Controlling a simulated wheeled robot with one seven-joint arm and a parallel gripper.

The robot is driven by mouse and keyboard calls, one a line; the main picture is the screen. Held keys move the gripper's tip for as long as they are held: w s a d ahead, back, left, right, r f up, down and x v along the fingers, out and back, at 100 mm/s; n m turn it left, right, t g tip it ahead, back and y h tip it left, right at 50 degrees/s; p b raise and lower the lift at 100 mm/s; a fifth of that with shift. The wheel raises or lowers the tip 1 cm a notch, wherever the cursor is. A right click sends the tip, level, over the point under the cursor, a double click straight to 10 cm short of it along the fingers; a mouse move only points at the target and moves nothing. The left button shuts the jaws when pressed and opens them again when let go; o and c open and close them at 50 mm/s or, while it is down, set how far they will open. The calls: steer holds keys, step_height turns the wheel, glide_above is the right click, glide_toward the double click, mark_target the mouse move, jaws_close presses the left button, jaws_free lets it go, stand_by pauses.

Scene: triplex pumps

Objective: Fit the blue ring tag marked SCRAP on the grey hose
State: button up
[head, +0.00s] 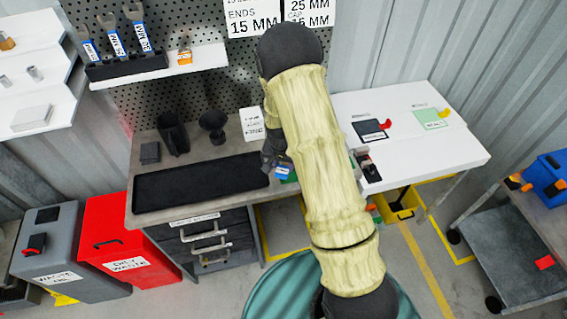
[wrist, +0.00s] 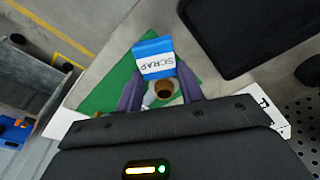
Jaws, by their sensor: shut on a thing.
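The blue tag with a white label reading SCRAP (wrist: 153,58) is between the fingertips of my gripper (wrist: 160,80) in the wrist view. My gripper is shut on it. In the head view the blue tag (head: 284,170) shows just left of my arm, over the workbench's right end, and my gripper (head: 272,157) is partly hidden by the arm. A small brown round thing with a pale rim (wrist: 163,89) shows between the fingers, and I cannot tell whether it belongs to the tag. I cannot make out the grey hose in either view.
A green mat (wrist: 104,92) lies below my gripper. A black mat (head: 195,184) covers much of the workbench. A dark funnel-like thing (head: 212,125) stands behind it. A white table (head: 440,150) stands right of my arm.

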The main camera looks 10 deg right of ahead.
mark_target(281, 174)
steer(key=shift+f+b, duration=0.3)
steer(key=shift+f, duration=0.2)
steer(key=o, duration=1.1)
steer(key=shift+r, duration=0.2)
steer(key=r, duration=0.5)
steer(key=s+a+r+b, duration=0.1)
steer(key=r, duration=0.5)
steer(key=s+r+b, duration=0.1)
steer(key=r, duration=0.5)
steer(key=shift+s+a, duration=0.1)
steer(key=shift+a, duration=0.1)
steer(key=s+n, duration=0.2)
steer(key=s, duration=0.3)
steer(key=s+d+n, duration=0.1)
steer(key=s+n, duration=0.1)
steer(key=s, duration=0.4)
steer(key=s+n+t, duration=0.1)
steer(key=s+n, duration=0.1)
steer(key=s, duration=0.3)
steer(key=shift+s+d+r+y, duration=0.15)
steer(key=shift+d+r+y, duration=0.15)
steer(key=shift+r+y, duration=0.1)
